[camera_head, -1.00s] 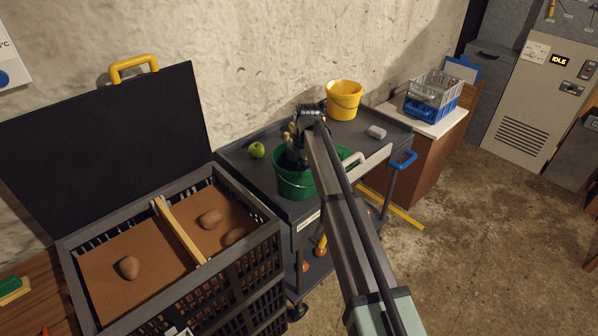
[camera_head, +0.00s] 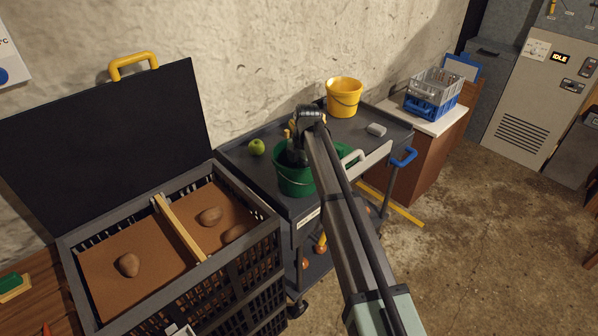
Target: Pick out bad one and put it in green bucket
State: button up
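The green bucket (camera_head: 294,182) stands on the near left part of the dark cart. My gripper (camera_head: 293,155) points down at the bucket's mouth; its fingertips are hidden by the bucket and my arm, so I cannot see whether it holds anything. In the open black crate (camera_head: 262,251) at left, brown potato-like lumps lie on a brown bed. One lump (camera_head: 128,265) is left of the wooden divider (camera_head: 180,230). Two others, one higher (camera_head: 210,217) and one lower (camera_head: 235,234), are right of it. None is clearly bad at this size.
A green apple (camera_head: 257,147) lies on the cart top (camera_head: 240,160), left of the bucket. A yellow bucket (camera_head: 343,99) and a small grey block (camera_head: 376,130) are farther back. The crate's raised black lid (camera_head: 105,145) stands against the wall.

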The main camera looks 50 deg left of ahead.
jog(key=shift+f, duration=0.55)
dwell(0.4)
jog(key=o, duration=0.8)
notch_tip(320, 180, up, 14)
jog(key=w, duration=0.2)
jog(key=shift+f, duration=0.15)
dwell(0.4)
jog(key=shift+d, duration=0.1)
